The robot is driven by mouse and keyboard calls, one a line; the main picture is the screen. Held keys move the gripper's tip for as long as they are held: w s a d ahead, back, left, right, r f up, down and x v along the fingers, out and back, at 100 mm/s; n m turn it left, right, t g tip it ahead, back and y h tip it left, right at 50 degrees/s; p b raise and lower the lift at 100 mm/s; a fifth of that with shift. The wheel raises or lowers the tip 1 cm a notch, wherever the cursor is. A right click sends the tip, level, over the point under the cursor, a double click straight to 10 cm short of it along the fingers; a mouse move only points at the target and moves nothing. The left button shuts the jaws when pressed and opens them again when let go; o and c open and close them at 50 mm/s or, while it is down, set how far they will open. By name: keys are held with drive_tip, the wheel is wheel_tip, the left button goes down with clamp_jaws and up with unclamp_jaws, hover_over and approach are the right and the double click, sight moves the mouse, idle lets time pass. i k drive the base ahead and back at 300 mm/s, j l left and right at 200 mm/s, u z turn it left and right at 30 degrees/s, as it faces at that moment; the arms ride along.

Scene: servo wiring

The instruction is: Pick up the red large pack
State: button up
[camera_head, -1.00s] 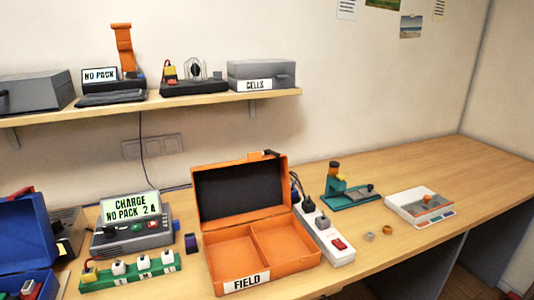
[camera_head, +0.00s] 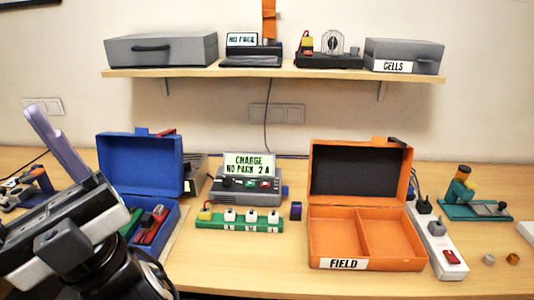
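A blue open case (camera_head: 140,165) stands on the table at the left. Red pieces (camera_head: 150,228) lie in its tray, next to a green one. They look like packs, but my arm hides part of the tray and I cannot tell their sizes. My gripper (camera_head: 52,140) is at the lower left, in front of and left of the blue case. One lavender finger points up and left. The other finger is not clearly visible, so its opening cannot be judged. I see nothing held in it.
An orange case (camera_head: 365,262) marked FIELD stands open and empty. A charger (camera_head: 245,188) reads NO PACK, behind a green strip (camera_head: 240,222) with white blocks. A white power strip (camera_head: 440,245) is at the right. A shelf (camera_head: 280,75) holds grey cases above.

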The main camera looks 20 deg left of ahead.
sight(145, 238)
drive_tip(key=u, duration=1.25)
drive_tip(key=i+j+z, duration=0.2)
drive_tip(key=z, duration=0.15)
drive_tip(key=i+j+z, duration=0.35)
drive_tip(key=k+l, duration=0.05)
drive_tip(key=l, duration=0.05)
